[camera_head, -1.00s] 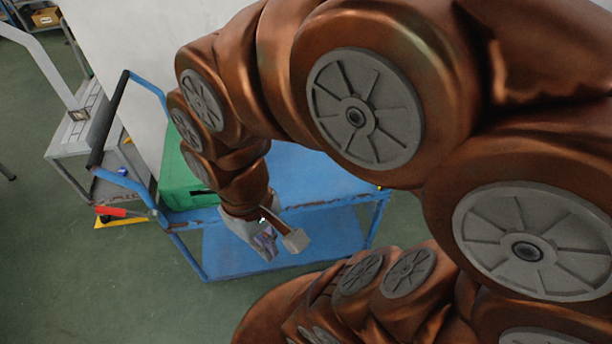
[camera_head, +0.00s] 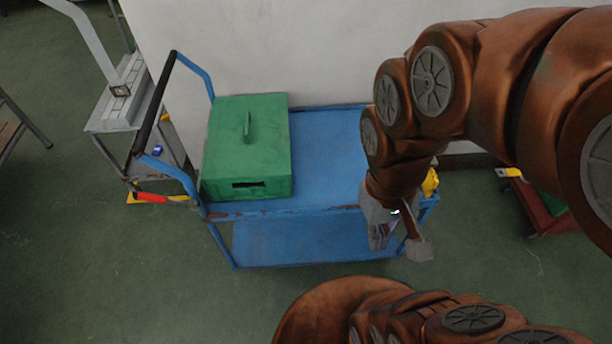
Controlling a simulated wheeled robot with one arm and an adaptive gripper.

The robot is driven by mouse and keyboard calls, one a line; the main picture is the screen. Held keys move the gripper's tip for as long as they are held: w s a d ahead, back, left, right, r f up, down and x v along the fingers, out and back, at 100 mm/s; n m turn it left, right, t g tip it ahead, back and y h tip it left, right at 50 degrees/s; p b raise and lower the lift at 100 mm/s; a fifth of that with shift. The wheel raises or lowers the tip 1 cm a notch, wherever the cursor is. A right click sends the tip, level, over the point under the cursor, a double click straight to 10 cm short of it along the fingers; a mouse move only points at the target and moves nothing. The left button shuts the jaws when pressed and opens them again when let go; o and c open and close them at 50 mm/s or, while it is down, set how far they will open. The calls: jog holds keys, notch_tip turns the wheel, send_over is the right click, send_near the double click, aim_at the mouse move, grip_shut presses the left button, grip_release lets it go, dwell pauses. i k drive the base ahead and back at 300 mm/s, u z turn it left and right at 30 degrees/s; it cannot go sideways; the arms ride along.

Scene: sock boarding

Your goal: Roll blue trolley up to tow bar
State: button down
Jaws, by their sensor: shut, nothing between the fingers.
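The blue trolley (camera_head: 325,240) has two decks and stands on the green floor beside a pale wall. Its push handle with a black grip (camera_head: 155,105) is at the left end. A green box (camera_head: 245,150) with a raised handle sits on the left of its upper deck. My gripper (camera_head: 400,245) is shut and empty, pointing down in front of the trolley's right end; I cannot tell whether it touches. My arm hides part of that end. I cannot clearly identify a tow bar.
A grey metal stand (camera_head: 120,105) is left of the trolley. A red-handled item (camera_head: 160,198) lies near the trolley's handle end. A dark red object with a yellow part (camera_head: 545,215) is on the floor at right. Floor in front of the trolley is clear.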

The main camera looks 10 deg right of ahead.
aim_at(324, 222)
jog(key=k, duration=0.55)
jog(key=u, duration=0.6)
jog(key=i, duration=0.45)
jog(key=u, duration=1.35)
jog(key=i, duration=1.8)
jog(key=z, duration=0.1)
